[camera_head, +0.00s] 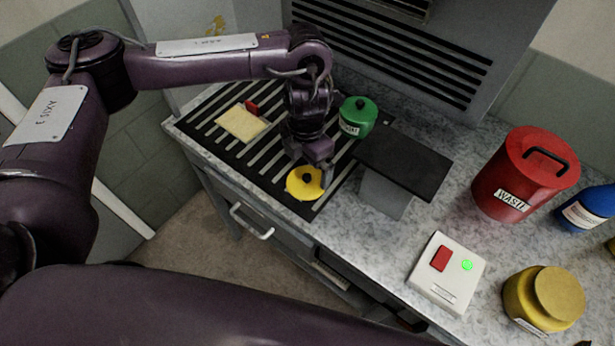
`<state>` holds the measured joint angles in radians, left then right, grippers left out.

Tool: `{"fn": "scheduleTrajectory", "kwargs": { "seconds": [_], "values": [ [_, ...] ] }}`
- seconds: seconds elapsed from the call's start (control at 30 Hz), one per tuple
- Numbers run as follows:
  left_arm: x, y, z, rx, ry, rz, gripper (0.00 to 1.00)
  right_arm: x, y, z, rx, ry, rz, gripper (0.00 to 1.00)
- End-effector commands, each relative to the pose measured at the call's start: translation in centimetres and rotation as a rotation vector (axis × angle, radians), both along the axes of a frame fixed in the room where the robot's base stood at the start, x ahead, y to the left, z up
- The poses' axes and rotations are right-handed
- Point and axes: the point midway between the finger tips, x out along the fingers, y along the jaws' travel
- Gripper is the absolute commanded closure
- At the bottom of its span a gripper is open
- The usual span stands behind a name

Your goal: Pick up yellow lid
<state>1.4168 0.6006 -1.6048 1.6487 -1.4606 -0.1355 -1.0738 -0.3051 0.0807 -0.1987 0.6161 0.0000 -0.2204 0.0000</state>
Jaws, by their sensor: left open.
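A round yellow lid (300,188) with a small dark knob lies on the dark slatted grate near the front edge of the bench. My left arm comes in from the left and reaches down over the grate. My left gripper (318,172) is open, with its fingers at the lid's knob and just right of it. Whether the fingers touch the knob cannot be told. The gripper partly covers the far side of the lid. My right gripper is not in view.
A green lidded jar (357,117) stands close behind the gripper, and a dark raised plate (405,160) is to its right. A cream pad (240,123) lies on the grate. Right are a red waste can (510,175), a switch box (447,274) and a yellow jar (530,305).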

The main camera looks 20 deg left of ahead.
Motion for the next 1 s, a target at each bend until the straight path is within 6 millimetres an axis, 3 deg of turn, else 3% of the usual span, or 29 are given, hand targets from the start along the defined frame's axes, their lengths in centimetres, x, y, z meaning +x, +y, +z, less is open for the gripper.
{"fn": "scheduleTrajectory", "kwargs": {
  "seconds": [0.17,0.4,0.7,1.0],
  "values": [
    [-0.2,-0.2,-1.9,-0.001,0.005,0.002,0.0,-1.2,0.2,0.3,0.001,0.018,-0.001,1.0],
    [-0.2,-0.2,-4.7,-0.002,0.002,0.001,0.0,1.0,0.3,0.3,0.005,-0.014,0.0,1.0],
    [-0.1,-0.2,-5.1,-0.001,-0.001,0.001,0.0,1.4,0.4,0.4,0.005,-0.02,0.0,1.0],
    [-0.1,-0.2,-5.1,-0.001,-0.001,0.001,0.36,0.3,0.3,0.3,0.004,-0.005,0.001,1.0]
  ]
}}
